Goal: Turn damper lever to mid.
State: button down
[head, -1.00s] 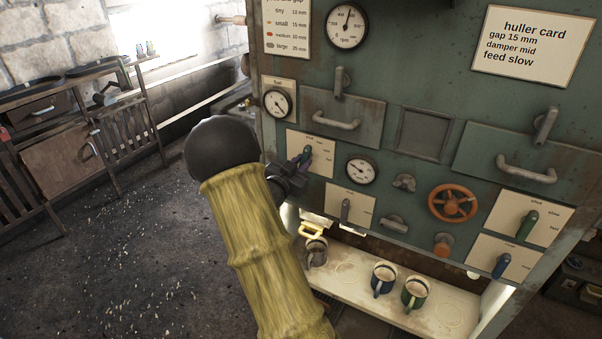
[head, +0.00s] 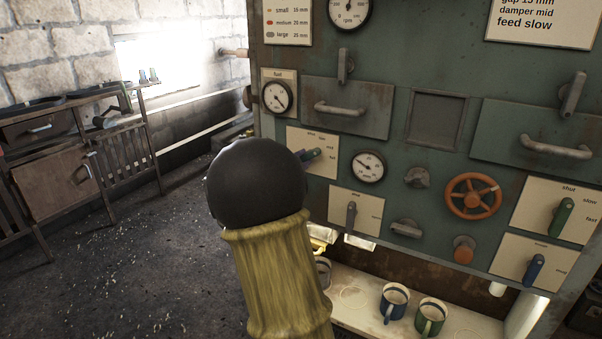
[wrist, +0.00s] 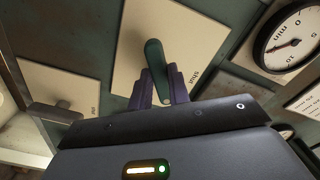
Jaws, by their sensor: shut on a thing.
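The lever in my gripper is dark green and sits on a cream plate, with the word "shut" beside it in the wrist view. In that view the lever (wrist: 154,62) stands between the two purple fingers of my gripper (wrist: 161,90). In the head view the same plate (head: 326,168) is at the left of the green panel, with several small labels. The fingertips of my gripper (head: 311,155) show there at the lever; my dark wrist and yellow arm hide the rest. I cannot tell exactly which mark the lever points at.
A pressure-style gauge (head: 369,166) is close to the right of the plate. A grey lever (head: 351,214) sits on a plate below it. Drawer handles, an orange handwheel (head: 473,196) and other levers are further right. Mugs (head: 393,302) stand on the shelf underneath.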

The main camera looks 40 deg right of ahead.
jog(key=shift+m, duration=0.4)
jog(key=c, duration=1.3)
grip_release()
jog(key=shift+a, duration=0.1)
jog(key=b+v, duration=0.2)
jog(key=v, duration=1.5)
jog(key=shift+a, duration=0.1)
